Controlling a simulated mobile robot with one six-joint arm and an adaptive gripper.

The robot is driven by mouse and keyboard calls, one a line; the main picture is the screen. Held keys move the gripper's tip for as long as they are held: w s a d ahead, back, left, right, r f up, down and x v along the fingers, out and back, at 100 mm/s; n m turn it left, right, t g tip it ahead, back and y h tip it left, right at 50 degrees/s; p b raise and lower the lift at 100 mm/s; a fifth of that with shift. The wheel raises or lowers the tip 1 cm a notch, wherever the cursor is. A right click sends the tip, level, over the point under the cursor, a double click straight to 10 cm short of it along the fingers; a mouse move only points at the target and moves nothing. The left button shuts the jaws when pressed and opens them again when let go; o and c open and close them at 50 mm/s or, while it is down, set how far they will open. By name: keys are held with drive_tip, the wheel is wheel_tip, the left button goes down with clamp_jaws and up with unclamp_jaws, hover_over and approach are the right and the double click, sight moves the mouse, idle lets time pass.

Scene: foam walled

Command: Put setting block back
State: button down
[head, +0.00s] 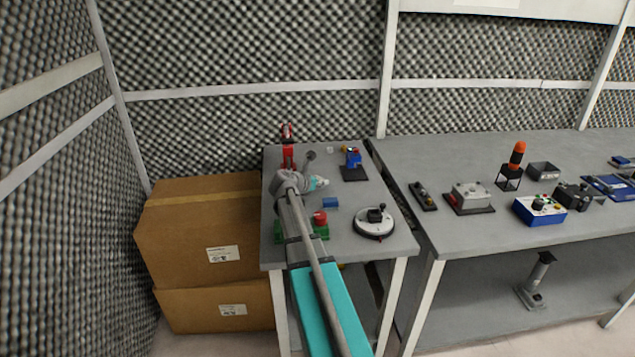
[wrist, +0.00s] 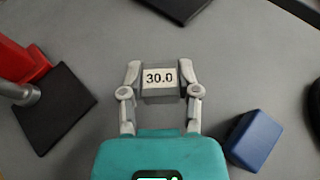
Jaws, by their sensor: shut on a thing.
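The setting block (wrist: 160,82) is a small grey block with a white label reading 30.0. It shows in the wrist view between the fingertips of my gripper (wrist: 161,80). My gripper is shut on its two sides, with the label facing the camera. The grey table top lies beyond it; I cannot tell whether the block touches it. In the head view my gripper (head: 322,183) is over the middle of the left table (head: 345,253), and the block cannot be made out there.
A blue block (wrist: 254,140) lies right of my gripper. A red stand (head: 288,157) with a black base (wrist: 55,108) is to the left. A blue device (head: 353,159) stands behind, a round dial device (head: 374,222) in front. Cardboard boxes (head: 200,240) flank the table.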

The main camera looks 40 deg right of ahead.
drive_tip(key=shift+f+b, duration=0.5)
drive_tip(key=shift+f, duration=0.3)
drive_tip(key=shift+f+b, duration=0.65)
drive_tip(key=shift+c, duration=1.3)
unclamp_jaws()
